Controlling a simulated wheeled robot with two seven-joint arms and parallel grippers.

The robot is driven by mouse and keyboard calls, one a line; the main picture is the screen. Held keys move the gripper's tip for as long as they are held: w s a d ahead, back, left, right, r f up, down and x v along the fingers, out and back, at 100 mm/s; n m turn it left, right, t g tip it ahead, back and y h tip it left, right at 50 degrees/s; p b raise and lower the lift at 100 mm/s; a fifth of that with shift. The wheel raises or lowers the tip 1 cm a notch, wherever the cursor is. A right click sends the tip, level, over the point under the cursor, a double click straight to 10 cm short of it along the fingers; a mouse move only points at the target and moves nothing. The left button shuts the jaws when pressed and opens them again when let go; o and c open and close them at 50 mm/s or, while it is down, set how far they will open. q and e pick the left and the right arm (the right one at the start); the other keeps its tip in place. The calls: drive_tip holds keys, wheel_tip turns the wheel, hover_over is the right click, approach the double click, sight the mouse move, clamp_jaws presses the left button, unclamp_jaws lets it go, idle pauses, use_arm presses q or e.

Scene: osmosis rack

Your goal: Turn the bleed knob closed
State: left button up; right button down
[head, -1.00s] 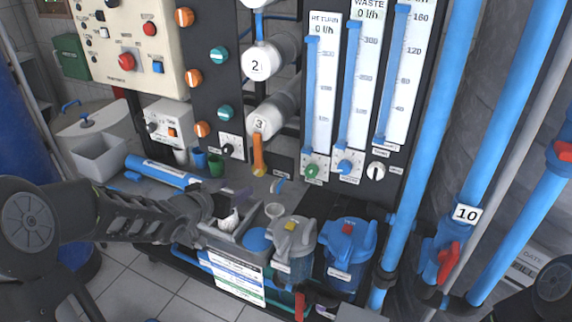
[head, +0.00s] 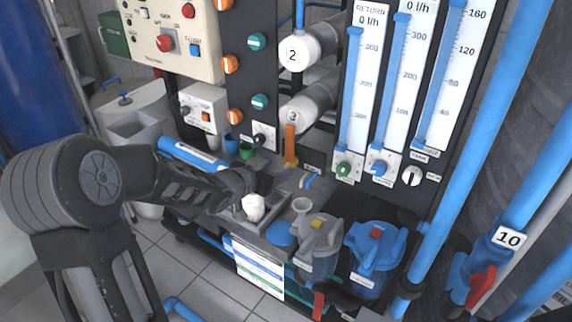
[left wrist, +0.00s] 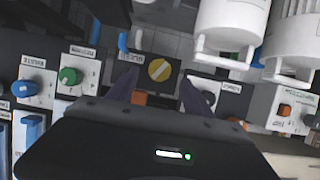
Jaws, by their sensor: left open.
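No readable label marks out the bleed knob. In the left wrist view a round yellow knob (left wrist: 160,69) on a dark plate lies between the fingertips of my left gripper (left wrist: 163,88), with the fingers spread and apart from it. The gripper is open and empty. A small orange part (left wrist: 139,98) shows between the fingers, partly hidden by the gripper body. In the head view my left gripper (head: 272,184) is in front of the lower panel, below the orange handle (head: 290,145). My right gripper is out of view.
A green knob (head: 343,169), a blue knob (head: 379,168) and a white knob (head: 411,176) sit under the flow meters. Housings 2 (head: 296,54) and 3 (head: 296,115) stick out above. A grey lidded canister (head: 318,245) and a blue one (head: 375,255) stand at lower right.

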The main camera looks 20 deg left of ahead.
sight(287, 164)
use_arm(q)
drive_tip(key=x, duration=0.5)
drive_tip(key=shift+w, duration=0.15)
clamp_jaws()
idle(0.5)
